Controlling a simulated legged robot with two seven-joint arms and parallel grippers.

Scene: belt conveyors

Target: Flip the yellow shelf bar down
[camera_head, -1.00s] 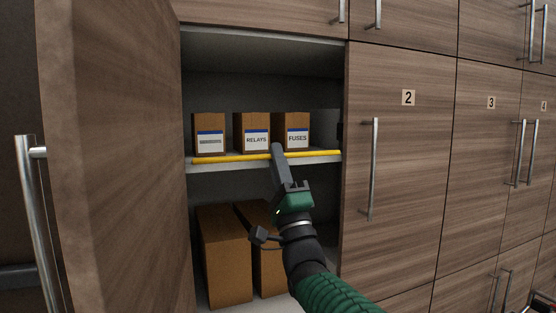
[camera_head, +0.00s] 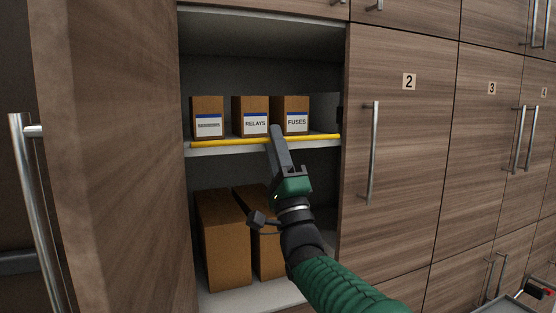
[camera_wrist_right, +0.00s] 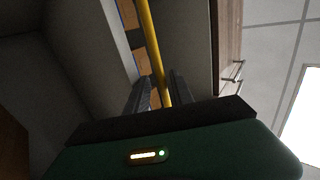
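The yellow shelf bar (camera_head: 225,142) runs along the front edge of the middle shelf in the open cabinet. It also shows in the right wrist view (camera_wrist_right: 151,42), passing lengthwise through the gap between the fingers. My right gripper (camera_head: 276,132) overlaps the bar in the head view, a little right of its middle. In the right wrist view the gripper's fingers (camera_wrist_right: 161,90) are apart, with the bar in line between them. Whether either finger touches the bar is hard to tell. My left gripper is not in view.
Boxes labelled RELAYS (camera_head: 251,103) and FUSES (camera_head: 292,103) stand behind the bar beside another box (camera_head: 207,104). Large cartons (camera_head: 222,245) fill much of the lower compartment. The open door (camera_head: 110,150) bounds the left; closed door 2 (camera_head: 415,150) bounds the right.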

